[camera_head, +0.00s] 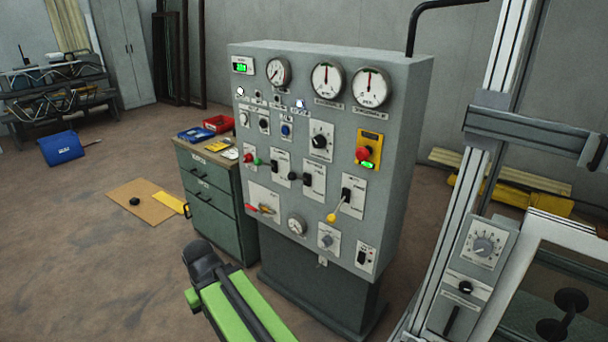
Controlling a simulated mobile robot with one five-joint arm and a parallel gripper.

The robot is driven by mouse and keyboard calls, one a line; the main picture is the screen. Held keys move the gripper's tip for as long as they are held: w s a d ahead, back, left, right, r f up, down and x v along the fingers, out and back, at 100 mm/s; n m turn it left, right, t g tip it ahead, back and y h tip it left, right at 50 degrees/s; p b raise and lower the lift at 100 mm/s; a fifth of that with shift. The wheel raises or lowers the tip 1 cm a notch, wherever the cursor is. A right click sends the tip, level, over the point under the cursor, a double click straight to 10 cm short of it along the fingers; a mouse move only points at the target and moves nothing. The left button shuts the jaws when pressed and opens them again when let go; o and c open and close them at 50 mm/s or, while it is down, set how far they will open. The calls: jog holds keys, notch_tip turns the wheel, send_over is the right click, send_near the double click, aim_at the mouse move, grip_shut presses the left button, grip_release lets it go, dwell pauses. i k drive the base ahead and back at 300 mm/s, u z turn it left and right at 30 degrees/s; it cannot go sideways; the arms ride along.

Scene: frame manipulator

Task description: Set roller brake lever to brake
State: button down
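The grey control cabinet (330,140) stands in the middle, its front covered with gauges, knobs and levers. The labels are too small to read, so I cannot tell for sure which lever is the roller brake lever. One lever with a yellow knob (332,217) slants down and left from its plate on the lower right of the front. A red handle (253,207) lies on a plate at the lower left. My green and black arm (230,305) shows at the bottom, in front of the cabinet and apart from these levers. No gripper fingers can be made out.
A green drawer cabinet (213,190) with trays on top stands left of the panel. A metal frame with its own knob box (478,250) stands close on the right. A brown mat (140,203) and a blue box (62,148) lie on the left floor. Floor at front left is clear.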

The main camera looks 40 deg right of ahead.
aim_at(291, 176)
jog(key=z, duration=0.05)
jog(key=i, duration=1)
jog(key=u, duration=0.05)
